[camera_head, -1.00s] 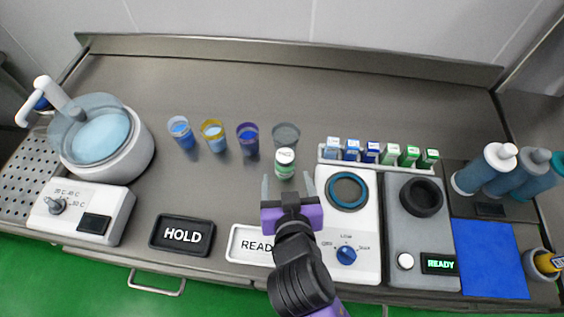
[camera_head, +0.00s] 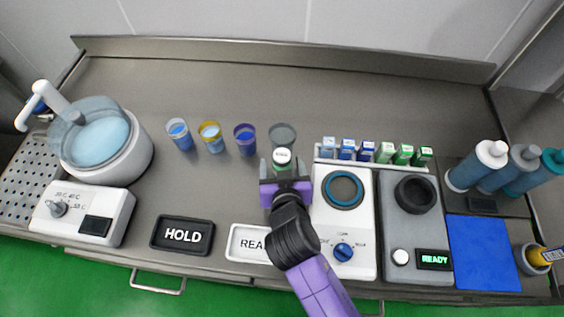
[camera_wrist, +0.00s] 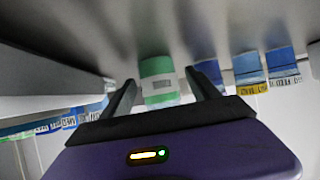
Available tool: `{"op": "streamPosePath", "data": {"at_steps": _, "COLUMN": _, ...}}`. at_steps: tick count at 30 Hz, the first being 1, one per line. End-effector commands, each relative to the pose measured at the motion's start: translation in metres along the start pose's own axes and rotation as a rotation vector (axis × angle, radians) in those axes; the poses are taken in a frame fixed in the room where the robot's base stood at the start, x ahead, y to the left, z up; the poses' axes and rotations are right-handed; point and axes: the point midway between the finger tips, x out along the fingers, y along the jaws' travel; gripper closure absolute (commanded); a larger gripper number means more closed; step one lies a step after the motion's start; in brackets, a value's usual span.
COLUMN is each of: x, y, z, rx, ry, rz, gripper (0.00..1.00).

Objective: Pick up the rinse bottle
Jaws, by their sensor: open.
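The rinse bottle (camera_head: 282,157) is small, with a white cap and a green label, and stands on the steel counter in front of a clear grey cup. In the wrist view the bottle (camera_wrist: 158,82) shows its green body and a pale label between my fingers. My gripper (camera_head: 283,168) is open, with one finger on each side of the bottle. The wrist view shows my gripper (camera_wrist: 159,84) with slim gaps beside the bottle. The lower part of the bottle is hidden by my gripper in the head view.
The grey cup (camera_head: 283,133) stands just behind, with the purple-rimmed cup (camera_head: 245,141) to its left and two more cups beyond. A rack (camera_head: 325,160) of small cartons and a white heater unit (camera_head: 330,215) stand close on the right. The back of the counter is clear.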

Motion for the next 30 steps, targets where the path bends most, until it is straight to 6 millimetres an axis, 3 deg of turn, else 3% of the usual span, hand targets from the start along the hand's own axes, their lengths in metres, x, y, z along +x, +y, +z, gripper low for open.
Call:
{"op": "streamPosePath", "data": {"at_steps": 1, "x": 0.0, "y": 0.0, "z": 0.0, "rx": 0.0, "ry": 0.0, "rz": 0.0, "gripper": 0.3}}
{"op": "streamPosePath", "data": {"at_steps": 12, "x": 0.0, "y": 0.0, "z": 0.0, "rx": 0.0, "ry": 0.0, "rz": 0.0, "gripper": 1.0}}
{"op": "streamPosePath", "data": {"at_steps": 23, "x": -0.005, "y": 0.0, "z": -0.002, "rx": 0.001, "ry": 0.001, "rz": 0.0, "gripper": 1.0}}
{"op": "streamPosePath", "data": {"at_steps": 30, "x": -0.033, "y": 0.0, "z": -0.005, "rx": 0.0, "ry": 0.001, "rz": 0.0, "gripper": 1.0}}
